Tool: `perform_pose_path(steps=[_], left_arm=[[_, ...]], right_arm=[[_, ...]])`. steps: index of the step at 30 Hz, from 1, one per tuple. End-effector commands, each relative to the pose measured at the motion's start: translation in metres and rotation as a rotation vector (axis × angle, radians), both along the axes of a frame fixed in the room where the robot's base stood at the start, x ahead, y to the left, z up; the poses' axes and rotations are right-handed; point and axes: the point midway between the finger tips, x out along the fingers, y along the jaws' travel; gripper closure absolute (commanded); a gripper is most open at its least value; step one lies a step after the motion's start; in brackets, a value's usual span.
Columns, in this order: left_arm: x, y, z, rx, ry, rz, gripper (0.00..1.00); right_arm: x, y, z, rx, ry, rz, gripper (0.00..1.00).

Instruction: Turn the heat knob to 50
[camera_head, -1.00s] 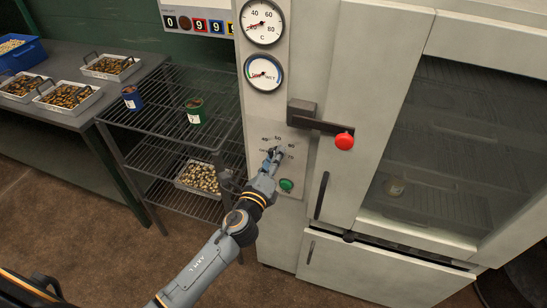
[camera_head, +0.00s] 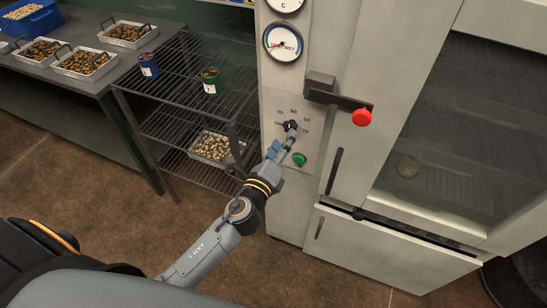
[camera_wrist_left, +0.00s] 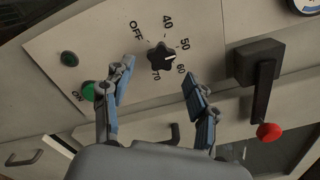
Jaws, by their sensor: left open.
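The heat knob (camera_wrist_left: 161,57) is a dark star-shaped knob on the pale oven panel, ringed by the marks OFF, 40, 50, 60 and 70. It also shows in the head view (camera_head: 291,126). Which mark it points to is hard to tell. My left gripper (camera_wrist_left: 158,72) is open, with one blue-grey finger on each side just short of the knob in the wrist view. No finger clearly touches it. In the head view the left gripper (camera_head: 288,145) is just below the knob. My right gripper is not in view.
A green button (camera_head: 299,159) sits below the knob. A dark door handle with a red ball end (camera_head: 362,118) juts out to the upper right. A wire rack (camera_head: 185,95) with cans and a table with trays (camera_head: 85,62) stand to the left.

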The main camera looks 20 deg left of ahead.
Motion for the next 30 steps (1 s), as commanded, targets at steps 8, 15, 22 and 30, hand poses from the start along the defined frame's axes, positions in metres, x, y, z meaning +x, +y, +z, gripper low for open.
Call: perform_pose_path(steps=[8, 15, 22, 30], left_arm=[[-0.056, 0.002, -0.001, -0.002, 0.003, 0.001, 0.42], [-0.073, 0.002, 0.000, 0.000, 0.001, -0.001, 0.42], [-0.074, 0.002, 0.000, 0.000, 0.001, -0.001, 0.42], [-0.074, 0.002, 0.000, 0.000, 0.001, -0.001, 0.42]], right_arm=[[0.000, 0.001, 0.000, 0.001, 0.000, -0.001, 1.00], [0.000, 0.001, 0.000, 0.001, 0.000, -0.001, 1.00], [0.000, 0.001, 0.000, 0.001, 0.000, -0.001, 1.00], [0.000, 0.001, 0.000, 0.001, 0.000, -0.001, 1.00]])
